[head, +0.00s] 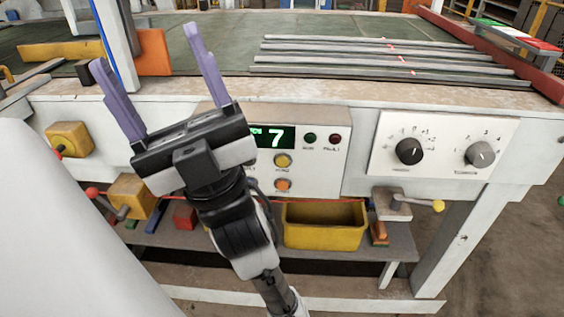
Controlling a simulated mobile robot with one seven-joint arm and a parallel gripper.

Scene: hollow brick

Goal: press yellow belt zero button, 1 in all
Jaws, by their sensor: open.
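A white control panel (318,176) on the bench front has a green-lit display (276,137) reading 7. Below the display is a round yellow button (283,160), and under that an orange button (283,185). The labels by these buttons are too small to read. My gripper (147,48) is open and empty, its two purple fingers pointing up and spread wide apart. It is left of the buttons and nearer the camera, touching neither. My gripper and arm hide the left part of the panel.
Green and red lamps (322,138) sit right of the display. A second panel (443,146) carries two black-and-grey knobs. Long metal bars (385,58) lie on the green bench top. A yellow bin (325,225) and a yellow-knobbed lever (437,206) are below the panels.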

